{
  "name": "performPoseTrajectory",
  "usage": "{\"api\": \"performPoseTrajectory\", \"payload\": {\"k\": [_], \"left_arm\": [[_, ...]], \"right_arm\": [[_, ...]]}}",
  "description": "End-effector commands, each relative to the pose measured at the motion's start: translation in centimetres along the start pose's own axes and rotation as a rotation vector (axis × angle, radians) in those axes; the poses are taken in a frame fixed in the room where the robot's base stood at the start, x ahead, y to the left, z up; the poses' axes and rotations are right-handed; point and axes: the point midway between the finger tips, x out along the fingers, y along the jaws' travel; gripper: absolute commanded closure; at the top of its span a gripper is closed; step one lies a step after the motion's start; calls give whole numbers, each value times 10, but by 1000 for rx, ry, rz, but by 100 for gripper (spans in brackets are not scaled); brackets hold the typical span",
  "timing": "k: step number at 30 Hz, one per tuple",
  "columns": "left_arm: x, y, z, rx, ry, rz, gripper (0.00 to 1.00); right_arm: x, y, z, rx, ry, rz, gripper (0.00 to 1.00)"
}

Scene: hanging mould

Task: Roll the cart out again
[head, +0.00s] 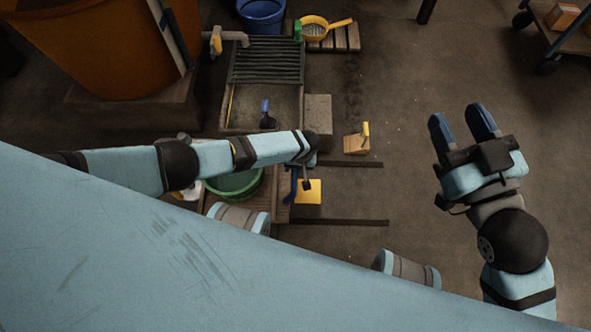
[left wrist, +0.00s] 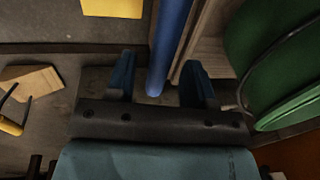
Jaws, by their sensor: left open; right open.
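The cart, a low wooden platform (head: 262,196), stands below my left forearm, which hides part of it. It carries a green tub (head: 236,187), also at the right of the left wrist view (left wrist: 280,60). A blue bar (left wrist: 172,40), seemingly the cart's handle, runs along the cart's edge. My left gripper (head: 303,176) points down there; in the left wrist view its open fingers (left wrist: 158,72) are on either side of the bar, with gaps visible. Whether the bar is at fingertip depth I cannot tell. My right gripper (head: 460,117) is open and empty over bare floor at the right.
Two dark floor rails (head: 350,164) (head: 340,222) run right from the cart. A yellow piece (head: 309,191) lies between them. A wooden block with a yellow-handled tool (head: 356,144) sits just beyond. A slatted grey basin (head: 266,62) stands behind. Floor at right is mostly clear.

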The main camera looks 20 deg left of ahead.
Motion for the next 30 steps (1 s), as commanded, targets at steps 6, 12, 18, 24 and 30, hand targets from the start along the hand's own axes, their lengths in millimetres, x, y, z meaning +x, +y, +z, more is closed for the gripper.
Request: {"api": "performPoseTrajectory", "payload": {"k": [6, 12, 18, 24, 30], "left_arm": [[7, 0, 0, 0, 0, 0, 52], [7, 0, 0, 0, 0, 0, 56], [7, 0, 0, 0, -1, 0, 100], [7, 0, 0, 0, -1, 0, 100], [7, -4, 0, -1, -1, 0, 100]], "right_arm": [[1, 2, -1, -31, 18, 1, 52], [0, 2, -1, -31, 18, 1, 52], [0, 2, -1, -30, 17, 1, 52], [0, 2, -1, -30, 17, 0, 52], [1, 2, -3, -22, 13, -1, 52]]}}
